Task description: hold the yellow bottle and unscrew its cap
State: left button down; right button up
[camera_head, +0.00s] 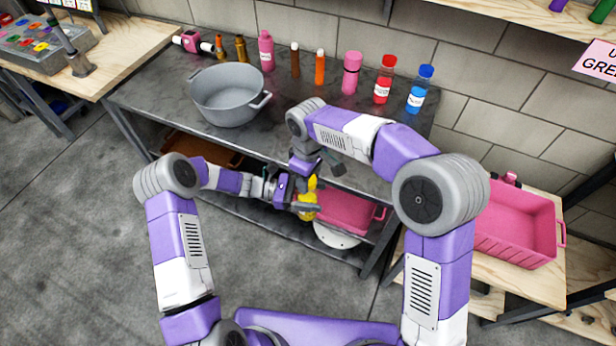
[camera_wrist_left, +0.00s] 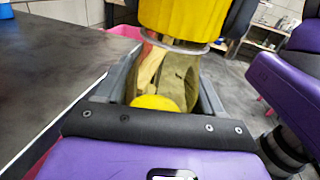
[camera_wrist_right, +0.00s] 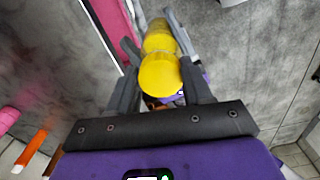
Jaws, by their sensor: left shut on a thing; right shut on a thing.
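The yellow bottle (camera_head: 307,208) is held in front of the table, above the lower shelf. My left gripper (camera_head: 297,206) is shut on it from the left. In the left wrist view a ribbed yellow part (camera_wrist_left: 185,18) fills the top, with a clear ring under it and an olive part between my fingers. My right gripper (camera_wrist_right: 158,80) comes from above and is shut on the yellow end of the bottle, its cap (camera_wrist_right: 160,76), which also shows in the head view (camera_head: 312,183). I cannot tell whether the cap is loose from the bottle.
A dark table (camera_head: 165,93) carries a grey pot (camera_head: 228,98) and, along the back, several bottles, including red (camera_head: 384,80) and blue-capped (camera_head: 420,88) ones. A pink bin (camera_head: 345,211) sits on the lower shelf behind my grippers. Another pink bin (camera_head: 520,222) stands at right.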

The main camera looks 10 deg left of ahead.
jog(key=n, duration=0.4)
jog(key=shift+w+d, duration=0.1)
jog(key=shift+d, duration=0.05)
jog(key=n, duration=0.4)
jog(key=shift+w, duration=0.1)
jog(key=n, duration=0.7)
jog(key=shift+w+a, duration=0.1)
jog(key=shift+a, duration=0.25)
jog(key=shift+d, duration=0.1)
jog(key=shift+r, duration=0.1)
jog(key=shift+r, duration=1.1)
